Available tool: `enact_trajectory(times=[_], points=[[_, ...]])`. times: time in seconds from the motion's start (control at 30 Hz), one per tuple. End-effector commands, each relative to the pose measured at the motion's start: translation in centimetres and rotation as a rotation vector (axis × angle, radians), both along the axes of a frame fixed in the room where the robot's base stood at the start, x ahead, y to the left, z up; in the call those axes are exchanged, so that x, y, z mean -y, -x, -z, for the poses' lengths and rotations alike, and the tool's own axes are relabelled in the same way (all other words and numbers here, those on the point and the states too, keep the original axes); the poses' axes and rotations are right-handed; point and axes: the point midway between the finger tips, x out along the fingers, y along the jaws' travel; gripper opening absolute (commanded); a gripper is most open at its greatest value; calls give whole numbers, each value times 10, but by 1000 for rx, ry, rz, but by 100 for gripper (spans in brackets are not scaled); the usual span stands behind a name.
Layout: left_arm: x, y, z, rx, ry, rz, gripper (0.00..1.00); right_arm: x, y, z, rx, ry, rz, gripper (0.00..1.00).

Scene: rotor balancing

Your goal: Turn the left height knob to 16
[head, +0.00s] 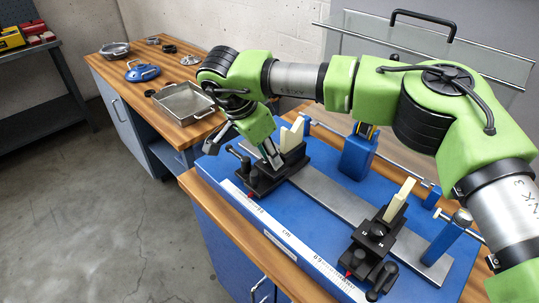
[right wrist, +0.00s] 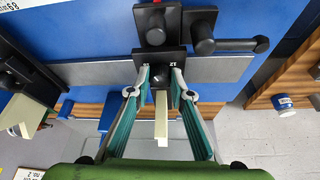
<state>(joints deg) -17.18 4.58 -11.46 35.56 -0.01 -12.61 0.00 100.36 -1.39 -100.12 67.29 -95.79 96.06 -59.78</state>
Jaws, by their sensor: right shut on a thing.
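The left support stand (head: 262,181) is a black carriage with a cream V-shaped rest (head: 293,136), at the far left end of the blue base. My right gripper (head: 273,158) reaches down to it from above. In the right wrist view, the teal-padded fingers of my right gripper (right wrist: 160,82) are shut on the small dark height knob (right wrist: 159,74) on the black block, one finger on each side. Dial numbers beside the knob are partly covered by the fingertips; the setting is too small to read surely. My left gripper is not in view.
A second black stand (head: 375,240) with a cream rest is nearer on the grey rail (head: 325,197). A ruler strip (head: 284,236) runs along the blue base's front edge. Blue posts (head: 358,155) stand behind. A metal tray (head: 183,103) lies on the wooden bench at left.

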Motion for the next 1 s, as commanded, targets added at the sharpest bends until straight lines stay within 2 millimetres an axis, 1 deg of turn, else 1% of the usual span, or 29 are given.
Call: enact_trajectory(times=[0.03,0.3,0.6,0.8,1.0], points=[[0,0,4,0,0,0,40,1,0,1,1,0,-30,0],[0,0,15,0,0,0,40,2,2,2,2,-1,-220,0],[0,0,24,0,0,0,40,3,2,1,1,-1,-391,0],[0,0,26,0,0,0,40,3,3,0,0,-1,-448,0],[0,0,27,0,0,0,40,3,3,0,0,-1,-467,0]])
